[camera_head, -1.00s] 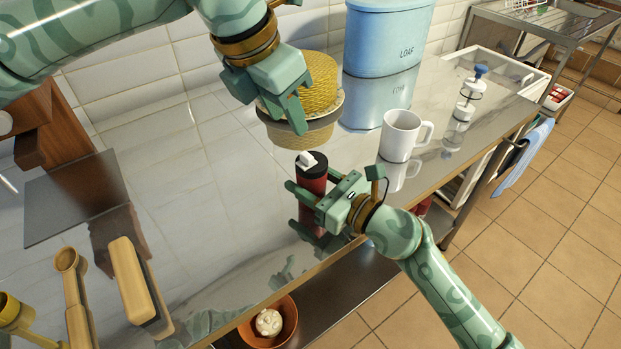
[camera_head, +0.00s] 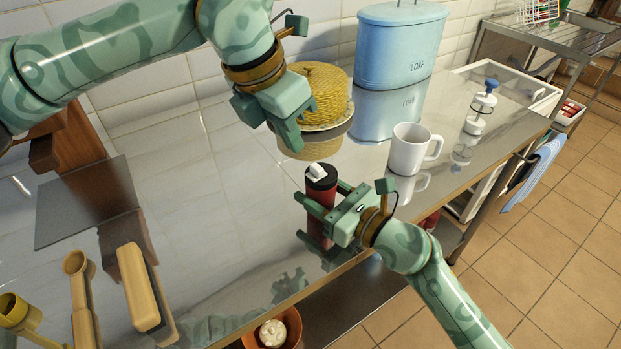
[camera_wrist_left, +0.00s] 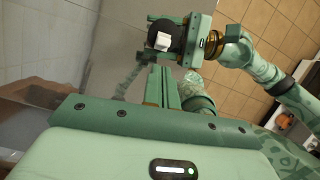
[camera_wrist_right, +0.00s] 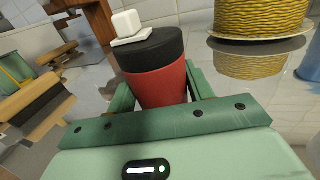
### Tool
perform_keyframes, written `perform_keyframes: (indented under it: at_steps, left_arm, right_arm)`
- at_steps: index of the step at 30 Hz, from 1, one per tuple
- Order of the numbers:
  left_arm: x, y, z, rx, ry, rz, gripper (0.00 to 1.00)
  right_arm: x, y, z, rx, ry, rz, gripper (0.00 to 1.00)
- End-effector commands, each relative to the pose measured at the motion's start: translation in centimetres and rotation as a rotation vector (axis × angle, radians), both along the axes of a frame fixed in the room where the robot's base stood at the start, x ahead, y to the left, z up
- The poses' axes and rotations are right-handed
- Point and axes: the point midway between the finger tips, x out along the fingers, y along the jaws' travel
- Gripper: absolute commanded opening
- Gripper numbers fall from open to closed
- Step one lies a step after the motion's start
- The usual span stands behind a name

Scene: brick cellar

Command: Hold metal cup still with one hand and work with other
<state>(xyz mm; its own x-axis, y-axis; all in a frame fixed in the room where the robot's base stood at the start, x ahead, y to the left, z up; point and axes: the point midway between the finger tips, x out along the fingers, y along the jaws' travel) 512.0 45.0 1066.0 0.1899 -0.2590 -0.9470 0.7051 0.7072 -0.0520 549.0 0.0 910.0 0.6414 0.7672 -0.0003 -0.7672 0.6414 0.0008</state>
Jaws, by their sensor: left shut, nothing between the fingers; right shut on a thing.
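The metal cup (camera_head: 320,204) is a red tumbler with a black lid and a white flip piece on top. It is upright by the counter's front edge; its base is hidden. My right gripper (camera_head: 317,219) is shut around its body from the right. The right wrist view shows the red cup (camera_wrist_right: 160,88) between the fingers, its lid (camera_wrist_right: 155,50) rising above them. My left gripper (camera_head: 289,138) is shut and empty, above and slightly left of the lid. In the left wrist view the lid (camera_wrist_left: 162,36) lies beyond the left fingertips (camera_wrist_left: 163,78).
A yellow woven round thing (camera_head: 318,92) stands behind my left gripper. A white mug (camera_head: 408,150), a blue LOAF bin (camera_head: 398,45) and a blue-topped pump (camera_head: 484,98) are to the right. Wooden-handled items (camera_head: 140,288) lie at the left. An orange bowl (camera_head: 290,335) sits below the edge.

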Motion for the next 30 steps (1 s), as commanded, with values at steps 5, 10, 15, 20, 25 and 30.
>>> perform_keyframes:
  at_steps: [5,10,15,20,25,30]
  left_arm:
    - [-0.2,4.6,-2.4,-0.222,0.250,0.316,0.00]
    - [-0.7,7.8,-1.3,-0.396,0.533,0.834,0.00]
    - [-1.2,8.5,0.8,-0.470,0.721,1.183,0.00]
    - [-1.5,8.3,0.9,-0.467,0.816,1.361,0.00]
    - [-1.5,7.7,0.0,-0.463,0.837,1.411,0.00]
    - [-1.4,5.9,-2.3,-0.463,0.838,1.409,0.00]
  right_arm:
    - [0.0,0.0,0.0,0.000,0.000,0.000,0.25]
    - [0.0,0.0,0.0,0.000,0.000,0.000,0.25]
    - [0.0,0.0,0.0,0.000,0.000,0.000,0.25]
    - [0.0,0.0,0.0,0.000,0.000,0.000,0.25]
    - [0.0,0.0,0.0,0.000,0.000,0.000,0.25]
    - [0.0,0.0,0.0,0.000,0.000,0.000,0.25]
